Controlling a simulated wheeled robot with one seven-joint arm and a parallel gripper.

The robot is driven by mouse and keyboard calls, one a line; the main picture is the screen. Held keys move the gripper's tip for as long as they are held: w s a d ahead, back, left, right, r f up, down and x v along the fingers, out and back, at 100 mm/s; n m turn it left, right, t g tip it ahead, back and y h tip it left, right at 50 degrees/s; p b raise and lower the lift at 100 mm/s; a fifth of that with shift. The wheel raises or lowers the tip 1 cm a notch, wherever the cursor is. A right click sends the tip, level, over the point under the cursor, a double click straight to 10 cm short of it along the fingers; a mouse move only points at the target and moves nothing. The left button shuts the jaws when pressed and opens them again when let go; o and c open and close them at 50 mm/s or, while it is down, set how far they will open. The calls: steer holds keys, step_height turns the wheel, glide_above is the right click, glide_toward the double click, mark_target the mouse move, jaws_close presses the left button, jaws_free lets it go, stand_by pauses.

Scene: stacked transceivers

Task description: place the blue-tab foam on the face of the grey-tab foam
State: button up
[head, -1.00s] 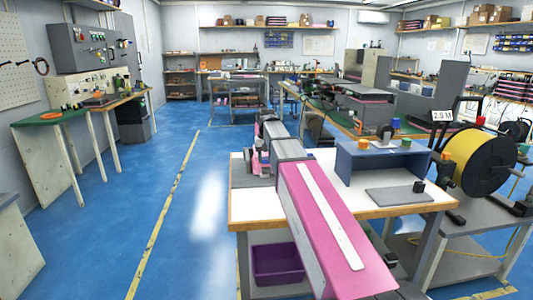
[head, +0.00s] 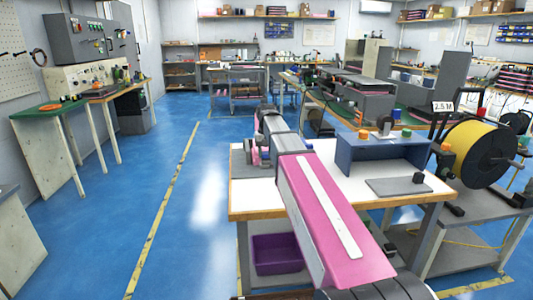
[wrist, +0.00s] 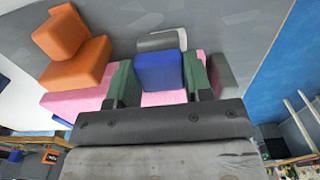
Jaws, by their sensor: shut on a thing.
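In the wrist view, my gripper (wrist: 158,62) has its two green fingers on either side of a blue block (wrist: 160,74), which I take to be the tab of the blue-tab foam. A pink slab (wrist: 72,102) shows behind and beside the fingers. A grey tab-like piece (wrist: 163,41) shows just beyond the blue block. Another grey block (wrist: 223,77) shows to the right of the right finger. I cannot tell which grey piece belongs to the grey-tab foam, or whether the blue block touches either. In the head view my own arm hides the fingertips.
Two orange blocks (wrist: 75,62) sit left of the fingers in the wrist view. In the head view, a blue-grey shelf (head: 358,158) on the white worktable (head: 262,195) carries small coloured blocks. A grey mat (head: 398,187) lies before it. A yellow cable reel (head: 478,150) stands right.

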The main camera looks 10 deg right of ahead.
steer(key=shift+f, duration=0.35)
steer(key=o, duration=1.1)
steer(key=shift+c, duration=0.2)
